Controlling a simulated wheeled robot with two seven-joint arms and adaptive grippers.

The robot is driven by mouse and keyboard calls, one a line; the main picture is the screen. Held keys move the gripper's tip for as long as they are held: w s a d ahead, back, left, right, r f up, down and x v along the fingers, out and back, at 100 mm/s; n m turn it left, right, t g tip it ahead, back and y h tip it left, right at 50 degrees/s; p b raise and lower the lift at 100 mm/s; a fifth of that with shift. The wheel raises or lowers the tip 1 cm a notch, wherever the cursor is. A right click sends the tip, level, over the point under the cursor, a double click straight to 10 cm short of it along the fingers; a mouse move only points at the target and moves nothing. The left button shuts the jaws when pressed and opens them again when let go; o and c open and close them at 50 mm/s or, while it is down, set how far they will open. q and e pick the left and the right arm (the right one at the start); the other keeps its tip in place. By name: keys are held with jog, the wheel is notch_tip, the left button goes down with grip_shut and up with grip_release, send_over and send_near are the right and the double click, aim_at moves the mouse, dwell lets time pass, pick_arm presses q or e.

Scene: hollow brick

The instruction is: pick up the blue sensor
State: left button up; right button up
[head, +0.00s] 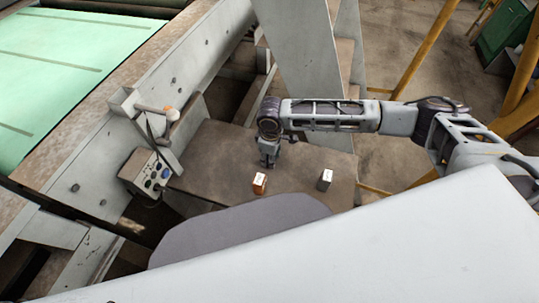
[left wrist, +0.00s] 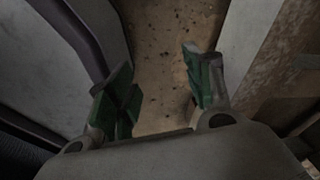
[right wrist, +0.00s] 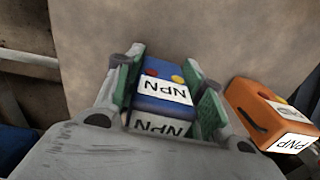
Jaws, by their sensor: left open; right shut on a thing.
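The blue sensor (right wrist: 165,85) shows in the right wrist view, with a white NPN label and a red and a yellow dot on top. It sits between the green-padded fingers of my right gripper (right wrist: 165,98), which is shut on it. In the head view my right gripper (head: 269,158) points down at the brown table, and the blue sensor is hidden there. I cannot tell whether the sensor touches the table. My left gripper (left wrist: 160,85) is open and empty in the left wrist view, above a brown floor. It is not seen in the head view.
An orange sensor (head: 260,183) stands close to my right gripper, also in the right wrist view (right wrist: 268,108). A dark grey sensor (head: 325,180) stands further right on the table (head: 215,150). A control box with buttons (head: 147,172) and a conveyor frame are at left.

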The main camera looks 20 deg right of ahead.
pick_arm(q)
jog(key=shift+w, duration=0.1)
pick_arm(e)
jog(key=shift+c, duration=0.4)
jog(key=shift+r, duration=0.95)
notch_tip(320, 180, up, 7)
jog(key=shift+f+p, duration=0.1)
jog(key=shift+p, duration=0.4)
jog(key=shift+r, duration=0.6)
pick_arm(q)
jog(key=shift+s+a+r, duration=0.2)
jog(key=shift+s+a, duration=0.7)
pick_arm(e)
jog(key=shift+r, duration=0.1)
pick_arm(q)
jog(key=shift+w+d, duration=0.25)
